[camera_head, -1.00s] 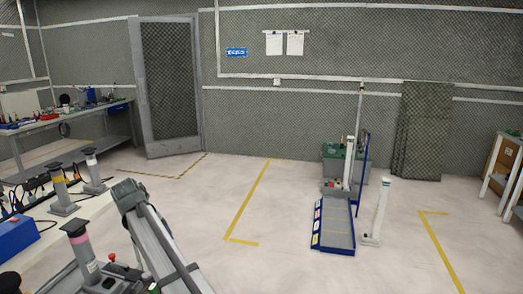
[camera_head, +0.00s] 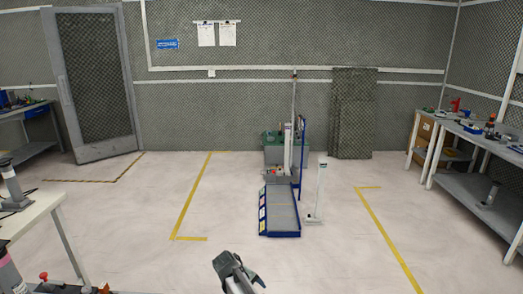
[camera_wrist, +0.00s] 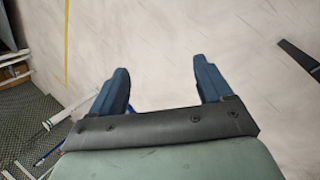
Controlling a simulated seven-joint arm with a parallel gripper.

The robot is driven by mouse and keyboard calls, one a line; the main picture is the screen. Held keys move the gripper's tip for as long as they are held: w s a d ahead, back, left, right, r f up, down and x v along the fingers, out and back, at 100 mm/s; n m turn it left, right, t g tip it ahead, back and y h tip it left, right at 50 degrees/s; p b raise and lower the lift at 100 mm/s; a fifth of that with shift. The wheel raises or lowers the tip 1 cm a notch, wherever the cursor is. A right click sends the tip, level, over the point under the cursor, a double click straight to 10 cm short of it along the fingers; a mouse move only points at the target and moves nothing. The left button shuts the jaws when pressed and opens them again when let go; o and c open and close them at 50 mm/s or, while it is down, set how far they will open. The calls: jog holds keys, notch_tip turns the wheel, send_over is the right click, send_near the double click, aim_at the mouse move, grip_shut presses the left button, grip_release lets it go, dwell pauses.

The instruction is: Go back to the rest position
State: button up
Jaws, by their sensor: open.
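My gripper (camera_head: 243,277) shows at the bottom middle of the head view, above the pale floor. In the wrist view its two dark blue fingers (camera_wrist: 160,84) stand wide apart with nothing between them. Only bare floor shows beyond the fingertips. The gripper is apart from every object in view.
A blue-edged platform (camera_head: 264,214) and a white post (camera_head: 319,190) stand on the floor ahead. A white table (camera_head: 42,212) is at the left, a workbench (camera_head: 478,142) at the right. Yellow floor lines (camera_head: 192,197) mark lanes. The floor around the gripper is clear.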

jog(key=s+d+f+m+g+y, duration=0.1)
jog(key=s+d+f+m+g, duration=0.25)
jog(key=s+d+f, duration=1.25)
jog(key=s+d+f+m+g+y, duration=0.1)
jog(key=s+f, duration=0.2)
jog(key=s, duration=0.6)
jog(key=s+d+f+m+g+y, duration=0.1)
jog(key=s+f, duration=0.3)
jog(key=s, duration=0.5)
jog(key=s+d+f+m+g+y, duration=0.2)
jog(key=s+f+m+g, duration=0.1)
jog(key=s, duration=0.6)
jog(key=shift+d+f, duration=0.15)
jog(key=shift+f, duration=0.15)
